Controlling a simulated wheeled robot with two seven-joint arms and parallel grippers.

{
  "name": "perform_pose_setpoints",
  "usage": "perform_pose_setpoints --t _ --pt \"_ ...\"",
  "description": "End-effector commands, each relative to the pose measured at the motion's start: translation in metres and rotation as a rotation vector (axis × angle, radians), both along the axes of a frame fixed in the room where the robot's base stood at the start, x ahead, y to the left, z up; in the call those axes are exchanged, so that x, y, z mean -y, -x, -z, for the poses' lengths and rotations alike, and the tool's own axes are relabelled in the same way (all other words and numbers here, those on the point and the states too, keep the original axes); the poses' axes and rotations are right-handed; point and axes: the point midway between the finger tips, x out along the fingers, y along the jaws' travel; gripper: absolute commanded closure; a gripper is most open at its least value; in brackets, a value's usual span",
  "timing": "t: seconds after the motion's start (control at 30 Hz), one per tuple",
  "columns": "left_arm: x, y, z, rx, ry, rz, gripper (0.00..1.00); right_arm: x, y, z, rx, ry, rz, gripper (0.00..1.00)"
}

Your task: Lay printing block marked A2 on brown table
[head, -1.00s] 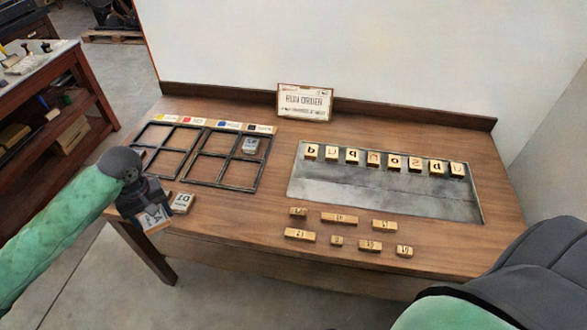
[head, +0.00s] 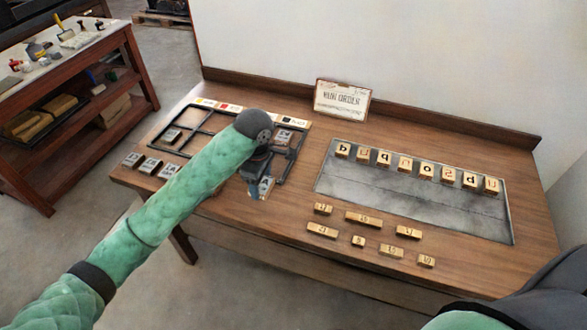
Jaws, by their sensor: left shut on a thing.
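The brown table (head: 320,262) fills the middle of the head view. My left gripper (head: 262,178) is over its front part, just in front of the right-hand black frame. It is shut on a grey-topped printing block (head: 265,187). The block's mark begins with A; the rest is too small to read surely. I cannot tell whether the block touches the table. My left arm hides part of the frames and the table front. My right gripper is out of view; only part of my right arm shows at lower right.
Three grey blocks (head: 150,166) lie at the table's left front. One block (head: 172,136) is in the left frame, another (head: 284,136) in the right frame. A metal tray (head: 400,203) holds a row of letter blocks. Several small wooden pieces (head: 364,218) lie before it. A sign (head: 342,100) stands behind.

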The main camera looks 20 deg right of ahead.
Motion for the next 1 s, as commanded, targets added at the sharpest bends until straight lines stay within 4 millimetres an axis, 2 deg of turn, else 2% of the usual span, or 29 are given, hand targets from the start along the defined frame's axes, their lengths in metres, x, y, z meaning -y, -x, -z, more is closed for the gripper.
perform_pose_setpoints --t 0.17,0.23,0.7,1.0 --pt "-0.006 -0.007 0.003 0.000 -0.001 -0.001 0.61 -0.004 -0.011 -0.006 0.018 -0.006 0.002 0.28" --pt "-0.013 -0.014 0.008 0.000 -0.003 -0.001 0.61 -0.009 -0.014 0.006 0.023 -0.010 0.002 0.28" --pt "-0.068 -0.076 0.058 0.000 -0.001 0.001 0.61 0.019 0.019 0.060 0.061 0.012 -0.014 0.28" --pt "-0.079 -0.087 0.074 -0.001 0.000 0.002 0.61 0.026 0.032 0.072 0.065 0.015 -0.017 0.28"
